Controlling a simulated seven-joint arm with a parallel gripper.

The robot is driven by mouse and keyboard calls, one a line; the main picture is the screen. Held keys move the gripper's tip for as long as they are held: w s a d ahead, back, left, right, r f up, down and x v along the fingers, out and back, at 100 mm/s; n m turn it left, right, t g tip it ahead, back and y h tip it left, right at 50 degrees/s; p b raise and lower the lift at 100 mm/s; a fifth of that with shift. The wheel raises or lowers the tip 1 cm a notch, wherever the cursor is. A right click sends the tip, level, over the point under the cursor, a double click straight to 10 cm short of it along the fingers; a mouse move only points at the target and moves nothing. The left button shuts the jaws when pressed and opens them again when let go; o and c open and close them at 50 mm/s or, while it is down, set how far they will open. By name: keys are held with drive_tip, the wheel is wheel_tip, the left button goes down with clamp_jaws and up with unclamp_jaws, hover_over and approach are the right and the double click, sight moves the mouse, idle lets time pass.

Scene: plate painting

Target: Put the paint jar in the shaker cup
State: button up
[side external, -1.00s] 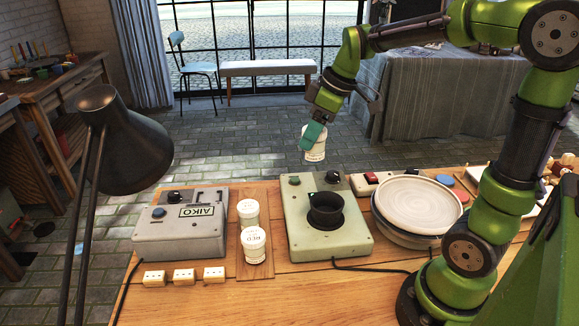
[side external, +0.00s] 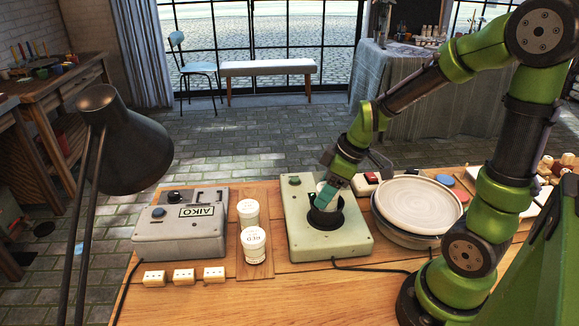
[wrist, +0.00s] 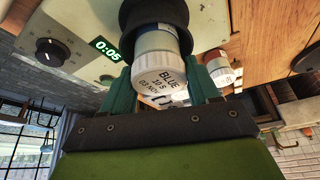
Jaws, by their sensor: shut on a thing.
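The paint jar (wrist: 162,75) has a white lid printed "BLUE" and a blue band on its side. My gripper (side external: 325,194) is shut on it, with a green finger on each side in the wrist view (wrist: 163,88). The shaker cup (side external: 326,218) is a black cup on the pale green machine (side external: 353,236). The jar's lower end is inside the mouth of the cup, which also shows in the wrist view (wrist: 148,12). The lid end stays outside the cup. How deep the jar sits is hidden.
Two white jars (side external: 254,244) stand on a wooden board to the left. A grey AIKO machine (side external: 182,226) is farther left. Stacked plates (side external: 418,205) are to the right. A black lamp (side external: 122,140) stands at the front left. The wrist view shows a "0:05" display (wrist: 107,48).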

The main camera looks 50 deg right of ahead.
drive_tip(key=shift+f, duration=0.2)
drive_tip(key=shift+f, duration=0.3)
drive_tip(key=o, duration=1.1)
drive_tip(key=shift+o, duration=0.2)
drive_tip(key=shift+r, duration=0.35)
drive_tip(key=v, duration=1.2)
drive_tip(key=s+a+r+m+t, duration=0.2)
drive_tip(key=s+a+m+t, duration=0.1)
drive_tip(key=a+m, duration=0.6)
drive_tip(key=shift+a+r, duration=0.2)
drive_tip(key=shift+a, duration=0.5)
drive_tip(key=shift+s, duration=0.1)
